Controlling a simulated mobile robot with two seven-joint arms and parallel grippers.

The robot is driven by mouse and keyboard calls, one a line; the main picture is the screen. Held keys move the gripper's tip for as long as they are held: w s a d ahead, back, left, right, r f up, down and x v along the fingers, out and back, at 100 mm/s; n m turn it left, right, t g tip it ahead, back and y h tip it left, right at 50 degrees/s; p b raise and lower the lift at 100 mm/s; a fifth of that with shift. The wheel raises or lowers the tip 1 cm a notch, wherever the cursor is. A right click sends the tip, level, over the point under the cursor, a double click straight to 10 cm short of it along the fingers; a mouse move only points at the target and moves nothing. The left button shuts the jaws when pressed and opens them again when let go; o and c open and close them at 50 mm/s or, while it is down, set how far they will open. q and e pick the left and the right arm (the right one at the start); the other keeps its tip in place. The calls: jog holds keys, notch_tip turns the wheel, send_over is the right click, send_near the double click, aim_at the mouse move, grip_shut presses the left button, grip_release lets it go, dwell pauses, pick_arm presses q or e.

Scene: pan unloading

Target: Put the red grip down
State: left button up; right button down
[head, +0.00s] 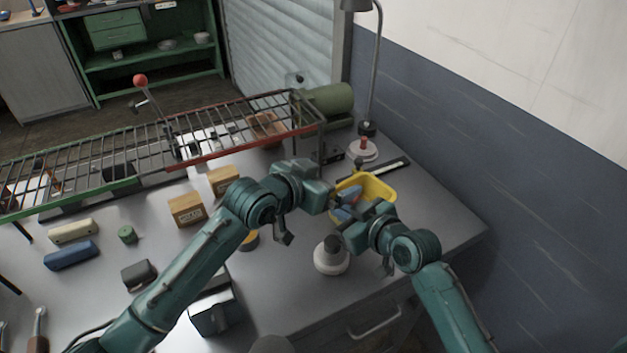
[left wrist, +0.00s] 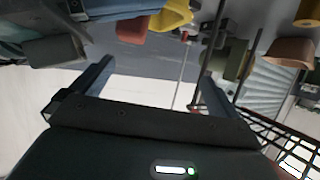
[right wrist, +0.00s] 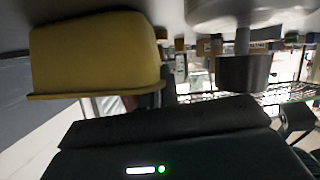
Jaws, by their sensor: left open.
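A red piece, likely the red grip (left wrist: 133,30), shows in the left wrist view beside the yellow bin (left wrist: 172,18). I cannot tell whether it touches the bin.
A white round-based object with a dark top (head: 331,255) stands close to my right gripper. A lamp (head: 362,150) is behind the bin. A wire rack (head: 200,135) spans the back left. Tan boxes (head: 187,209) and other small items lie left.

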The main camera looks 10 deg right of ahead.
pick_arm(q)
jog(key=shift+v, duration=2.1)
pick_arm(e)
jog(key=c, duration=1.6)
grip_release()
jog(key=shift+o, duration=0.2)
